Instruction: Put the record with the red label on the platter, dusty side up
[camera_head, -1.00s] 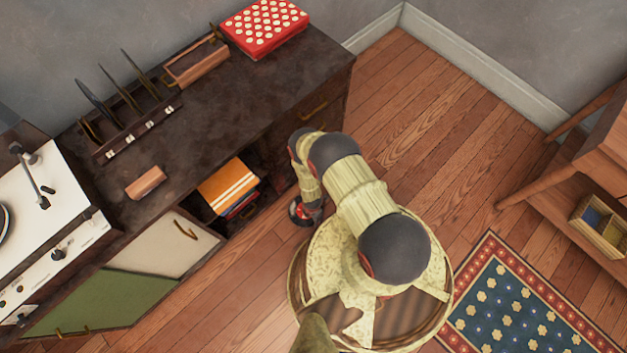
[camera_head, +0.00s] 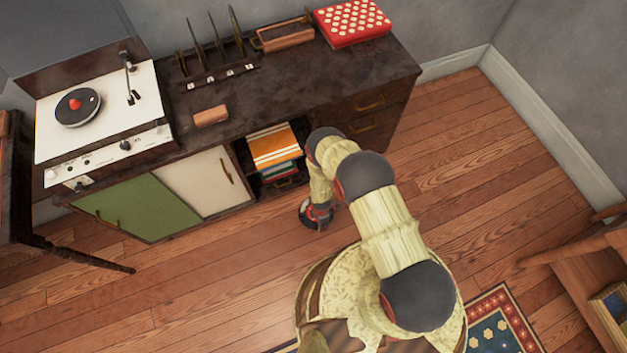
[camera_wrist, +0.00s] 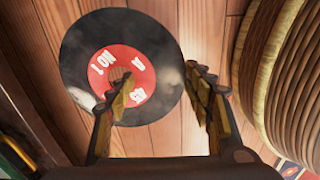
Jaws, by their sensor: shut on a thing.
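A black record with a red label (camera_wrist: 78,62) lies across the wrist view, label facing the camera. My gripper (camera_wrist: 160,84) is shut on the record, with one finger over the label and the other near the right rim. The exact contact is hard to see. In the head view my gripper (camera_head: 318,214) is low in front of the cabinet, with a bit of the record (camera_head: 305,212) showing. The turntable platter (camera_head: 64,118) is at the upper left, with a small red piece at its middle.
The turntable's tonearm (camera_head: 130,85) stands right of the platter. A rack (camera_head: 220,75) with several upright discs, a brown block (camera_head: 211,115) and a red dotted box (camera_head: 350,20) are on the cabinet top (camera_head: 300,75). Dark furniture (camera_head: 20,190) stands at left. Floor before the cabinet is clear.

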